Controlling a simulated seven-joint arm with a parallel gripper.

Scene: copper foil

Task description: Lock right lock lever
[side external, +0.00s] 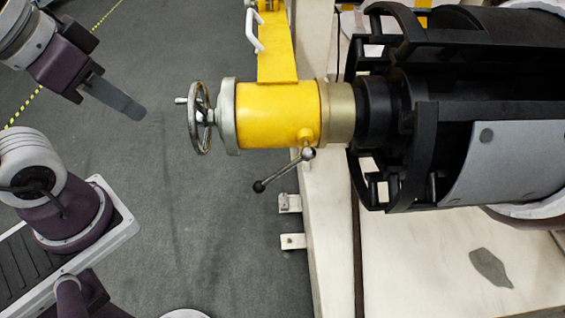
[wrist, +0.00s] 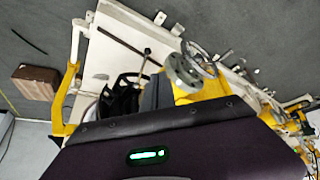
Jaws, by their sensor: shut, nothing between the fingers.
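The lock lever (side external: 284,170) is a thin metal rod with a dark ball knob. It hangs from the underside of the yellow cylinder (side external: 272,113) and slants down to the left in the side external view. A thin rod with a dark knob, which looks like the lever, also shows in the wrist view (wrist: 145,61). My gripper (side external: 134,108) is at the upper left, its dark fingers shut and empty, pointing down to the right. It is well apart from the lever, beyond the handwheel (side external: 199,118).
The handwheel sticks out from the cylinder's left end, on my gripper's side. A yellow arm with a white handle (side external: 254,31) rises above the cylinder. A large black drum (side external: 430,110) stands at the right. The grey floor left of the lever is clear.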

